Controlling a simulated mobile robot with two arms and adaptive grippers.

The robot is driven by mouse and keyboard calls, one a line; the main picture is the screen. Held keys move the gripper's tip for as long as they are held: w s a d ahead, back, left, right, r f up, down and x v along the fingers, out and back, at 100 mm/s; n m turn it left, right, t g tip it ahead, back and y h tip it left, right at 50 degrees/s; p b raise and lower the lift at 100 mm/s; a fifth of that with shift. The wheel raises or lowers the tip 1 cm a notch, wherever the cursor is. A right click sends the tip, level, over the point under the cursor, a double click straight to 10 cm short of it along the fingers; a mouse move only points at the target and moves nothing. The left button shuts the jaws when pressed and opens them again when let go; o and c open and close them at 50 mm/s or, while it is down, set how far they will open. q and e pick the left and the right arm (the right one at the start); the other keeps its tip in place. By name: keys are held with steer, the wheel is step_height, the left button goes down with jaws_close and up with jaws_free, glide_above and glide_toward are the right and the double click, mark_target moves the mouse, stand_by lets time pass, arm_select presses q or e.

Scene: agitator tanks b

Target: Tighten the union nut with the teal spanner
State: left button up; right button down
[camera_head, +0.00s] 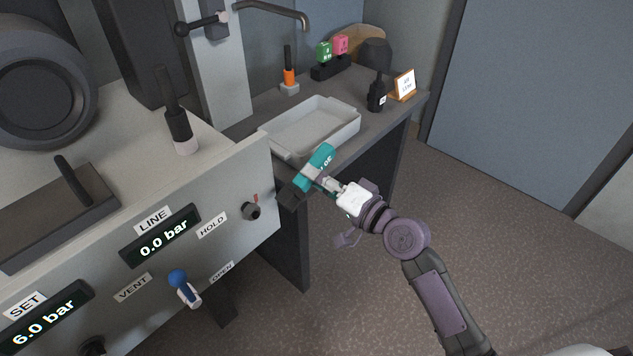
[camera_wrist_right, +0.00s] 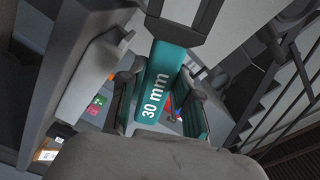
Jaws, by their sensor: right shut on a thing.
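The teal spanner (camera_head: 318,163) is in my right gripper (camera_head: 325,183), in front of the grey bench's near edge and right of the panel. Its dark head points down and left in the head view. In the right wrist view the spanner (camera_wrist_right: 158,85) shows a "30 mm" label, and the fingers of my right gripper (camera_wrist_right: 165,100) are shut on its handle from both sides. The dark open-ended head lies at the top of that view. I cannot make out the union nut in either view. My left gripper is not in view.
The control panel (camera_head: 130,290) on the left has a black knob (camera_head: 251,211) and a blue-handled lever (camera_head: 180,284); LINE reads 0.0 bar, SET 6.0 bar. Floor at right is clear.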

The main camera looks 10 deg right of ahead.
steer(key=shift+r, duration=0.1)
steer(key=shift+w+a+f+p, duration=0.15)
steer(key=shift+w+a+p, duration=0.1)
steer(key=shift+w+a, duration=0.65)
steer(key=shift+w+a+f+p, duration=0.2)
steer(key=shift+w+a, duration=0.45)
steer(key=shift+a, duration=0.45)
steer(key=shift+s+a+f, duration=0.15)
steer(key=shift+s+a, duration=0.1)
steer(key=shift+a, duration=0.05)
steer(key=shift+s+a+f, duration=0.2)
steer(key=shift+a, duration=0.1)
steer(key=shift+s+a+f+p, duration=0.3)
steer(key=shift+s+a, duration=0.1)
steer(key=shift+a, duration=0.15)
steer(key=shift+s+a+f+p, duration=0.25)
steer(key=shift+s+a, duration=0.1)
steer(key=shift+a, duration=0.15)
stand_by(1.3)
